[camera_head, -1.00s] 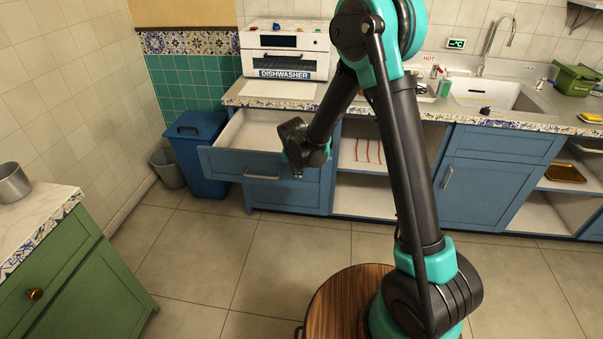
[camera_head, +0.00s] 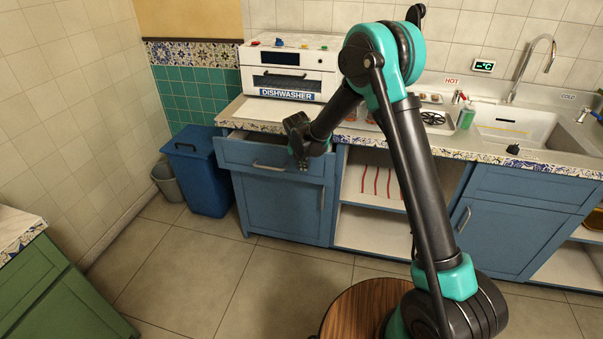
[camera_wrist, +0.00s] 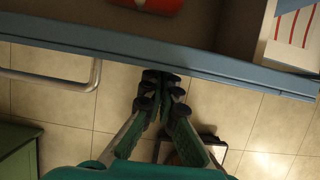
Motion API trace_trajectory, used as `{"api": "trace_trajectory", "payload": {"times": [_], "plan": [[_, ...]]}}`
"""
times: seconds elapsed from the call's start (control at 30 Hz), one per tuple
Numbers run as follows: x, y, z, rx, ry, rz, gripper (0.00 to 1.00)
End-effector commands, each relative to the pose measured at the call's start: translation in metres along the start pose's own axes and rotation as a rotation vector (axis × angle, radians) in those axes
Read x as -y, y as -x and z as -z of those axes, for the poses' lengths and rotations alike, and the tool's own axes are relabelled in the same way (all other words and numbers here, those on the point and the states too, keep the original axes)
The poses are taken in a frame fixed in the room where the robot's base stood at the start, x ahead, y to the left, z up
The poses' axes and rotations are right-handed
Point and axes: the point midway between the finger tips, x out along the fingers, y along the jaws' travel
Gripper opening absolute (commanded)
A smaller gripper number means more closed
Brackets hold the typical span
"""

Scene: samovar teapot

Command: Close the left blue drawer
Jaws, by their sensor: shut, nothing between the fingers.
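The left blue drawer (camera_head: 238,153) is below the counter under the dishwasher and stands partly open, with a narrow strip of its inside showing. Its metal handle (camera_head: 268,167) is on the front; the handle also shows in the wrist view (camera_wrist: 95,75). My gripper (camera_head: 303,164) is at the right part of the drawer front, right of the handle. In the wrist view my gripper (camera_wrist: 160,78) is shut and empty, its fingertips close to the blue front's edge (camera_wrist: 205,62). I cannot tell whether they touch it.
A red object (camera_wrist: 150,4) shows inside the drawer. A blue bin (camera_head: 203,170) and a grey bucket (camera_head: 167,180) stand left of the cabinet. Open shelves (camera_head: 375,190) are to the right. A green cabinet (camera_head: 50,290) is at lower left. The floor before the drawer is clear.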

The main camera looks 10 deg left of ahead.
Motion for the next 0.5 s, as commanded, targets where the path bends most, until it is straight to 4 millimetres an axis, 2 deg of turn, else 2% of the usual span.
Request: {"api": "trace_trajectory", "payload": {"times": [0.2,0.5], "plan": [[0.000,-0.017,-0.042,-0.001,-0.001,0.000,0.00],[0.000,-0.031,-0.076,0.000,0.000,0.000,0.00]]}}
